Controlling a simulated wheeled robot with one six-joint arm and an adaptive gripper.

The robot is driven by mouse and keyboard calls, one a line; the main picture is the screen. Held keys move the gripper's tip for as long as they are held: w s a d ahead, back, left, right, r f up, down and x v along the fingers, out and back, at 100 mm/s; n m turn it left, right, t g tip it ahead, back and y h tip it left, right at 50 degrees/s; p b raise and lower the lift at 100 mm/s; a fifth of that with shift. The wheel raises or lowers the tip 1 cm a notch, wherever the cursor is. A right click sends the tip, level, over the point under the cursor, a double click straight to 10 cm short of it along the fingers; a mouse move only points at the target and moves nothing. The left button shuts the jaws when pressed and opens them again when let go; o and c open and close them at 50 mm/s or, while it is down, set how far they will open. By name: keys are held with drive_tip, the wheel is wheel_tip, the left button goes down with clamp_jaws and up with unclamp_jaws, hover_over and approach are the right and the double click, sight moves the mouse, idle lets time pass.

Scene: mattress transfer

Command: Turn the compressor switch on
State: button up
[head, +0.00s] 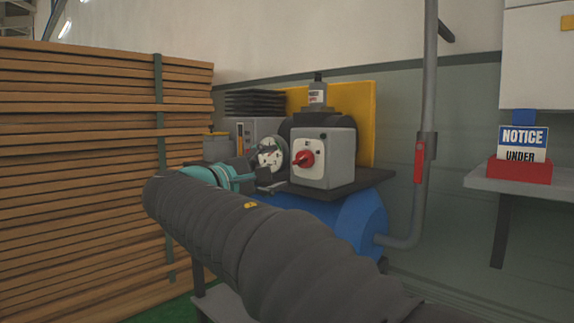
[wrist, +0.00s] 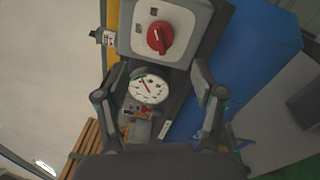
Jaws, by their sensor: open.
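The compressor switch is a red rotary knob (head: 303,159) on a light grey box (head: 334,165) on top of the blue compressor tank (head: 361,222). In the wrist view the red knob (wrist: 160,37) is at the top centre, beyond my fingertips. My gripper (head: 266,178) is in front of the compressor, left of and below the knob in the head view. In the wrist view my gripper (wrist: 158,85) has its two fingers spread wide with nothing between them. A round white gauge (wrist: 150,89) shows between the fingers, further back; it also shows in the head view (head: 270,155).
A tall stack of wooden boards (head: 85,170) stands at the left. A grey pipe with a red-handled valve (head: 419,160) rises at the right. A shelf (head: 518,186) holds a red tray with a notice card (head: 523,140).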

drive_tip(key=shift+v, duration=1.7)
